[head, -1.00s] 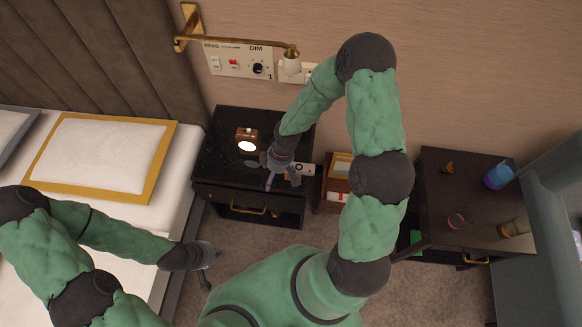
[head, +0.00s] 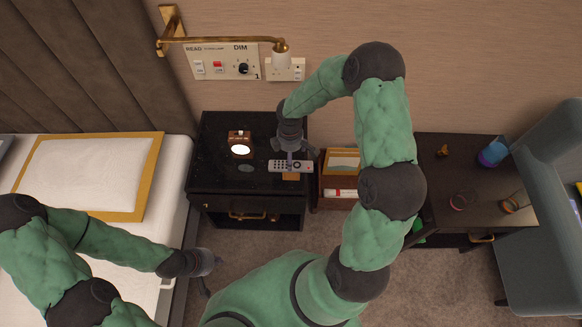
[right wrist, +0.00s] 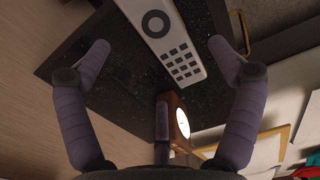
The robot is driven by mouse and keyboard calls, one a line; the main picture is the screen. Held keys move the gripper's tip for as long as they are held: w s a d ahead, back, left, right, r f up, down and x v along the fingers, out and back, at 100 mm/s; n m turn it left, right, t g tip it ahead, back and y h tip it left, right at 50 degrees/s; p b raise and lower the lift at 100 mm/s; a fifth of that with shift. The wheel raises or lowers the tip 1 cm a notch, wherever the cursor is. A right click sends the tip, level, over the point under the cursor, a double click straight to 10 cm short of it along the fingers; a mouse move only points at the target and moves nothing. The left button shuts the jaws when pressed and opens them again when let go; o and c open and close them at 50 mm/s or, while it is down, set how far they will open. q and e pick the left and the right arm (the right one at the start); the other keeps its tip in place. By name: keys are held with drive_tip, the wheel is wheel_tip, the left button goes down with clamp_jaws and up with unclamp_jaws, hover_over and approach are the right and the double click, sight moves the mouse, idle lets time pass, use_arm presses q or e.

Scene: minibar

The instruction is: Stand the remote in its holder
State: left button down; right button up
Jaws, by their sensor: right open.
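The remote (head: 291,166) is pale grey with dark buttons and lies crosswise near the front edge of the black nightstand (head: 225,180). A small tan wooden piece (head: 291,177) shows just below it; I cannot tell whether this is the holder. My right gripper (head: 293,157) is over the remote. In the right wrist view, the remote (right wrist: 165,42) lies beyond and between the spread fingers of my open right gripper (right wrist: 160,58), with no visible grip on it. My left gripper (head: 207,275) is apart from the nightstand, beside the bed, its fingers spread and empty.
A wooden clock (head: 240,144) with a lit face stands left of the remote. A wooden box with papers (head: 340,185) stands right of the nightstand. A dark table (head: 450,215) holds cups farther right. The bed (head: 75,175) is at left.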

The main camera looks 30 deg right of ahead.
drive_tip(key=f+b, duration=0.1)
drive_tip(key=f, duration=0.1)
drive_tip(key=f+b, duration=0.1)
drive_tip(key=f, duration=0.2)
drive_tip(key=shift+w+a, duration=0.1)
drive_tip(key=shift+a, duration=0.1)
drive_tip(key=shift+r, duration=0.1)
drive_tip(key=c, duration=1.4)
drive_tip(key=shift+r, duration=0.1)
